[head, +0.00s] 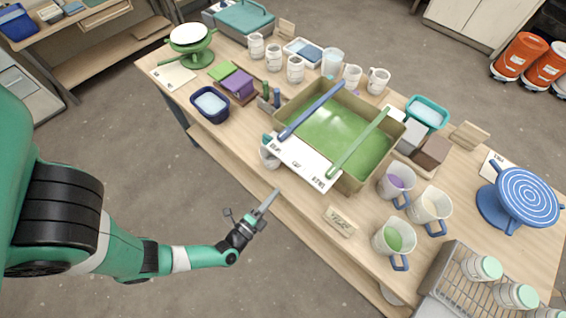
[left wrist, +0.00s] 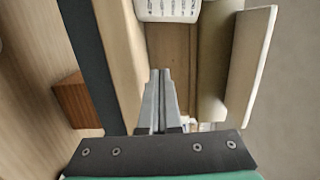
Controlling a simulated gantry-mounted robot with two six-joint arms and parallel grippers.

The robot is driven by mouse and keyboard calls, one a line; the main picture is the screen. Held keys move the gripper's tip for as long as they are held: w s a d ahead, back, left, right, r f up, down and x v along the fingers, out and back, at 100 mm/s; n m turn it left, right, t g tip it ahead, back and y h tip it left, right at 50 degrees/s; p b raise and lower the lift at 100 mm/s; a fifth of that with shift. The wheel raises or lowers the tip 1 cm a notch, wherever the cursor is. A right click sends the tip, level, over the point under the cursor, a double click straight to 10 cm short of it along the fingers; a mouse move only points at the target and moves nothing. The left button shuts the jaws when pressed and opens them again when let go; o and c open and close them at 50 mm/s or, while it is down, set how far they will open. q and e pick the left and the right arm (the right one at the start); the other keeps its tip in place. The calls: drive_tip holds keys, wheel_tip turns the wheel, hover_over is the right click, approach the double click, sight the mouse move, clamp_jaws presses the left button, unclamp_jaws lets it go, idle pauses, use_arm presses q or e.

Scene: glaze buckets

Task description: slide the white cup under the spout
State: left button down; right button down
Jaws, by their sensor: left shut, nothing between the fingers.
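A white cup (head: 269,156) stands at the table's front edge, beside the near left corner of the box of green glaze (head: 330,140). A white card (head: 303,162) overlaps its right side. A small teal part (head: 267,139) shows just above the cup; I cannot tell if it is the spout. My left gripper (head: 272,195) is shut and empty, in front of the table edge, below the cup in the picture and apart from it. Its shut fingers also show in the left wrist view (left wrist: 157,98), where I cannot make out the cup. My right gripper is not in view.
Several speckled white mugs (head: 296,70) stand behind the box. Blue and green bars (head: 357,143) lie across it. A purple-blue tub (head: 210,104) is to the left. Blue-handled pitchers (head: 394,238) and a wooden sign (head: 339,221) stand to the right. Floor lies open before the table.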

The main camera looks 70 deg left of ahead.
sight(281, 173)
use_arm(q)
drive_tip(key=b+x, duration=0.1)
drive_tip(key=x, duration=0.4)
drive_tip(key=b+x, duration=0.2)
drive_tip(key=x, duration=0.3)
drive_tip(key=shift+s+a+f+b, duration=0.1)
drive_tip(key=shift+a+b, duration=0.2)
drive_tip(key=shift+a, duration=0.1)
drive_tip(key=shift+s+a+b, duration=0.75)
drive_tip(key=shift+s+a, duration=0.35)
drive_tip(key=shift+s, duration=0.15)
drive_tip(key=shift+s+a, duration=0.15)
drive_tip(key=shift+a, duration=0.05)
drive_tip(key=shift+r, duration=0.2)
